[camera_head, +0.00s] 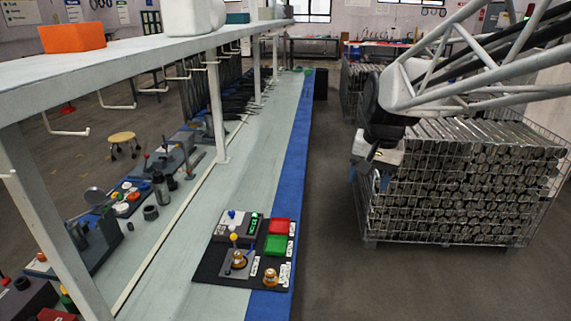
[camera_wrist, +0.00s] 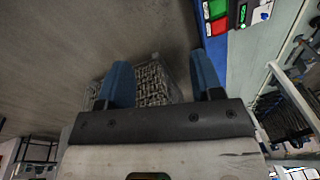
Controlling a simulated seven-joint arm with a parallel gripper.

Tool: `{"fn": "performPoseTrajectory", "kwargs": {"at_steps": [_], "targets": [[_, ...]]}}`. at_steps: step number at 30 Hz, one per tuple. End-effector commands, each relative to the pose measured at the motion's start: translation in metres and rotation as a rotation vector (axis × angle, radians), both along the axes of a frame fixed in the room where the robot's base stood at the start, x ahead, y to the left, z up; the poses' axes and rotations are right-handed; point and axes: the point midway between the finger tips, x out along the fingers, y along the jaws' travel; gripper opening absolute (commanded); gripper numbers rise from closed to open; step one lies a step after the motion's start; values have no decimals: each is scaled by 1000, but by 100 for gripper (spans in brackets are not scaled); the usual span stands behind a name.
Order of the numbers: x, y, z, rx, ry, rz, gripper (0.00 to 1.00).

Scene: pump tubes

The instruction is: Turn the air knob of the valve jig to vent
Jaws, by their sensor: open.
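The valve jig, a black board (camera_head: 213,264), lies on the near part of the bench. It carries a grey block with a brass fitting (camera_head: 238,259), a yellow ball-topped part (camera_head: 233,237), a small blue part (camera_head: 231,213) by a lit green display, and another brass piece (camera_head: 270,276). I cannot tell which part is the air knob or its setting. My gripper (camera_head: 370,180) is open and empty, in the air right of the bench, well apart from the jig. Its blue fingers (camera_wrist: 160,82) show in the wrist view, with part of the jig at the top edge.
A red pad (camera_head: 279,226) and a green pad (camera_head: 275,245) sit on the board's right. A white shelf (camera_head: 150,48) on posts runs above the bench's left side. A wire cage of metal tubes (camera_head: 470,190) stands behind my gripper. The aisle floor (camera_head: 330,260) is clear.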

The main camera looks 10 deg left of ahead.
Motion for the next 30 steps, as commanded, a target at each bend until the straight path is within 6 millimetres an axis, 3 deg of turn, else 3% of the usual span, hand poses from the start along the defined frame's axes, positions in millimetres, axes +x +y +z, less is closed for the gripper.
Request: {"fn": "performPoseTrajectory", "kwargs": {"at_steps": [15, 30], "targets": [[111, 53, -10, 48, 66, -82, 60], [210, 113, -41, 85, 134, -162, 60]]}}
